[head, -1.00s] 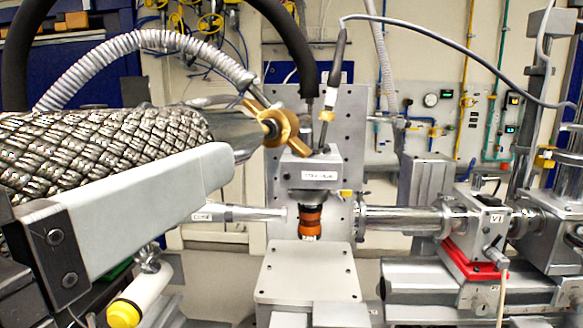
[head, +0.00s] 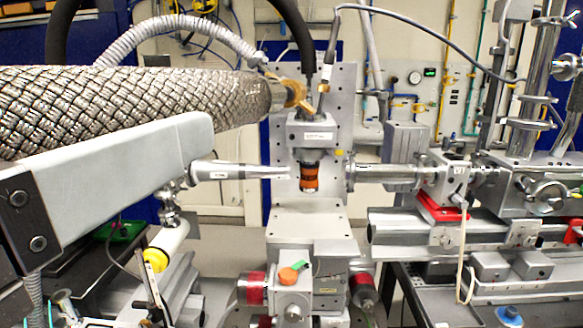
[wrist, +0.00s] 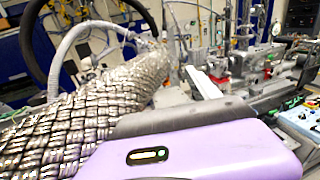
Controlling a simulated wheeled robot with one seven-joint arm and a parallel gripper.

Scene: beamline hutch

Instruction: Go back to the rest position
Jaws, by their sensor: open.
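My gripper's jaws do not show clearly in either view, and no task object is held in sight. In the wrist view a smooth lilac body (wrist: 190,152) with a small lit slot fills the lower part, and I cannot tell whether it is part of me. A thick braided metal hose (head: 120,100) crosses the upper left of the head view; it also shows in the wrist view (wrist: 95,95). A pale grey bar (head: 125,170) with a dark bolted end lies below the hose in the head view.
An orange and dark cylinder (head: 309,178) hangs under a labelled grey block (head: 312,133) at the centre. Metal tubes point at it from both sides. A valve (head: 455,172) with a red base stands right. Red knobs (head: 252,288) flank the lower stage. The left foreground is crowded.

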